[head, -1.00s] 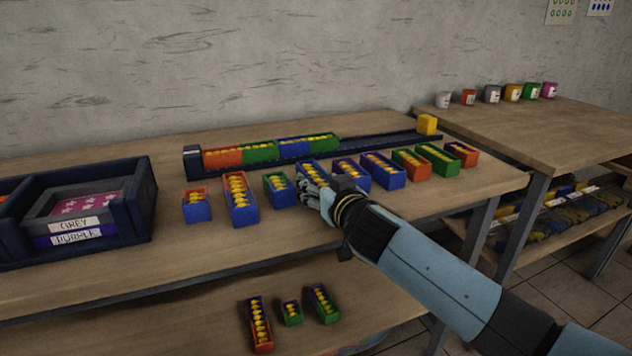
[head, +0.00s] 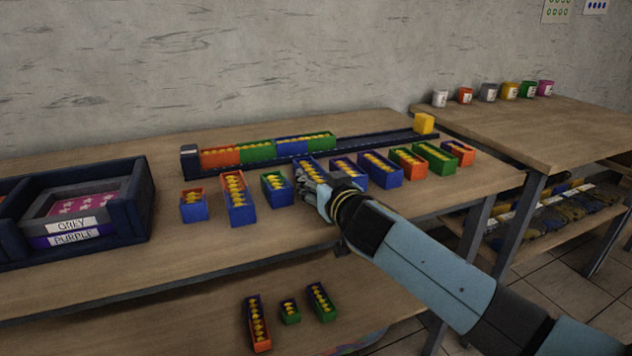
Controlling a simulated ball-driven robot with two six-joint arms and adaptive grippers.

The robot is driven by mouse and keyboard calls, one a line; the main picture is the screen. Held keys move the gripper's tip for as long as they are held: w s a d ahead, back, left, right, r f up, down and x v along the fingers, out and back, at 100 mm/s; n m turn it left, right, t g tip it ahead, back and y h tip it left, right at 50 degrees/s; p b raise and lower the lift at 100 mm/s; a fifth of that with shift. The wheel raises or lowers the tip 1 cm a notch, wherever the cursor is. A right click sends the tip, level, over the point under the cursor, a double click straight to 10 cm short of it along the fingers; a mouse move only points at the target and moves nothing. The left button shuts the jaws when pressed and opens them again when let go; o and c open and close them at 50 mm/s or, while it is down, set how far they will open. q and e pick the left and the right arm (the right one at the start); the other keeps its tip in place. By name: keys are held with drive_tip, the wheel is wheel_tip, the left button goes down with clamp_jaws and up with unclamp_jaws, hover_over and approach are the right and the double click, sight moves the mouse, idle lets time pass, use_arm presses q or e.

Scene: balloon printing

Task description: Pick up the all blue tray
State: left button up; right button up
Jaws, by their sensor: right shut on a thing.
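A blue tray (head: 307,162) with yellow pieces in it sits in the row on the workbench, in the head view. My right gripper (head: 311,184) is at its near end, shut on it. The fingers and hand hide the tray's near part, so I cannot tell whether it is lifted. My left gripper is not in view.
Close neighbours are a green-and-blue tray (head: 277,190) on the left and a blue-purple tray (head: 350,170) on the right. Behind runs a dark rail (head: 375,141) holding coloured trays. A dark box (head: 140,204) stands at left. The bench front is clear.

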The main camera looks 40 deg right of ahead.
sight(319, 176)
drive_tip(key=r, duration=0.2)
drive_tip(key=r+p, duration=0.1)
drive_tip(key=r, duration=0.1)
drive_tip(key=shift+s+d+r+p, duration=0.1)
drive_tip(key=shift+d+p, duration=0.1)
drive_tip(key=shift+p, duration=0.1)
drive_tip(key=s+d+r, duration=0.6)
drive_tip(key=s+d, duration=0.2)
drive_tip(key=s+a+r+n+y, duration=0.1)
drive_tip(key=a+r+n+y, duration=0.1)
drive_tip(key=a, duration=0.5)
drive_tip(key=s+a+r+n+g+y, duration=0.1)
drive_tip(key=s+a+r+n+y, duration=0.1)
drive_tip(key=a+y, duration=0.4)
drive_tip(key=s+a+r+n+y, duration=0.2)
drive_tip(key=a+r+n+y, duration=0.1)
drive_tip(key=a, duration=0.7)
drive_tip(key=shift+s+a+r+n+g+y, duration=0.2)
drive_tip(key=shift+r+n+g+y, duration=0.15)
drive_tip(key=shift+r+n, duration=0.35)
drive_tip(key=shift+f, duration=0.1)
